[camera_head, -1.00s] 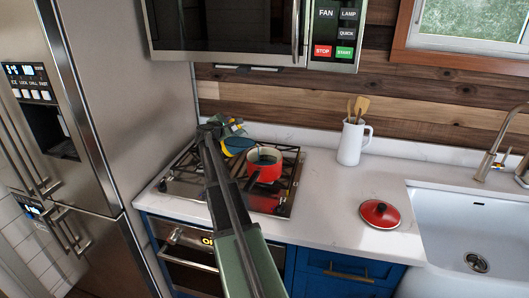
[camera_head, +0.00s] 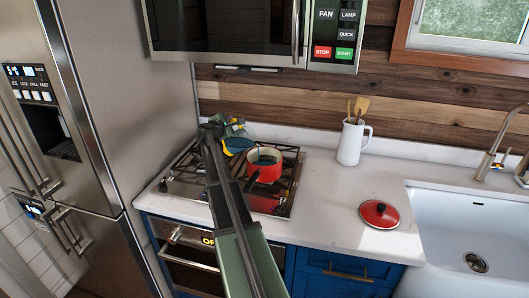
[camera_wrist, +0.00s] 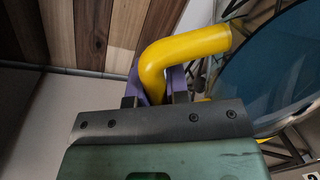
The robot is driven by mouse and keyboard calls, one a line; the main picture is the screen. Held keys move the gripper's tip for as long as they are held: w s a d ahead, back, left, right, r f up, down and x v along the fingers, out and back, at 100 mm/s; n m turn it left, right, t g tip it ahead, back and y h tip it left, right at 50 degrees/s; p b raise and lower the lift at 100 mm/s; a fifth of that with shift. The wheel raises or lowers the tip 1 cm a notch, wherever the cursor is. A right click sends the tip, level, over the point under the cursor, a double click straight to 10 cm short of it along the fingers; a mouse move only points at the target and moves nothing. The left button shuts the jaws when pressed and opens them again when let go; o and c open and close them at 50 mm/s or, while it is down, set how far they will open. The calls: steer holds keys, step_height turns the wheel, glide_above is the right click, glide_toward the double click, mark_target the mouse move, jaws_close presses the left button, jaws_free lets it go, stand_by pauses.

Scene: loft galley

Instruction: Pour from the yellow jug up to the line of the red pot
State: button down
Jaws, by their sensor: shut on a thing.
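My gripper (camera_head: 224,128) is over the back of the stove. In the wrist view its purple fingers (camera_wrist: 162,88) are shut on the handle of the yellow jug (camera_wrist: 190,48). Blue liquid fills the wide opening beside the handle. In the head view the jug (camera_head: 240,150) is largely hidden by my gripper and is just left of the red pot. The red pot (camera_head: 266,177) stands on the stove, open, with its dark handle toward the front. Something blue shows inside it; the line and the exact level are too small to read.
A red lid (camera_head: 380,214) lies on the white counter (camera_head: 330,205). A white pitcher with wooden utensils (camera_head: 352,145) stands near the wall. The sink (camera_head: 470,225) is at right, the fridge (camera_head: 120,110) at left, and the microwave (camera_head: 250,30) hangs above.

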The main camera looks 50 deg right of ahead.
steer(key=shift+s+d+r+m+p, duration=0.15)
steer(key=shift+s+r+m+p, duration=0.25)
steer(key=shift+r+p, duration=0.2)
stand_by(1.1)
steer(key=f+b, duration=0.1)
steer(key=w+f+b, duration=0.1)
steer(key=shift+f+n+b, duration=0.3)
steer(key=shift+n, duration=0.1)
steer(key=w+n, duration=0.1)
steer(key=w+a+f+n+b, duration=0.1)
steer(key=shift+w+a+f+n+g+h+b, duration=0.1)
steer(key=shift+n+g+h+b, duration=0.2)
steer(key=shift+n, duration=0.1)
steer(key=shift+s, duration=0.25)
steer(key=w+a+f+n+h+b, duration=0.1)
steer(key=w+f+n+b, duration=0.3)
steer(key=b, duration=0.3)
steer(key=w+a+f+n+b, duration=0.1)
steer(key=w+f+n+b, duration=0.15)
steer(key=f+b, duration=0.4)
step_height(320, 180, up, 6)
steer(key=n+p, duration=0.1)
steer(key=p, duration=0.5)
steer(key=shift+s+a+p, duration=0.15)
steer(key=shift+s+p, duration=0.05)
steer(key=shift+p, duration=0.1)
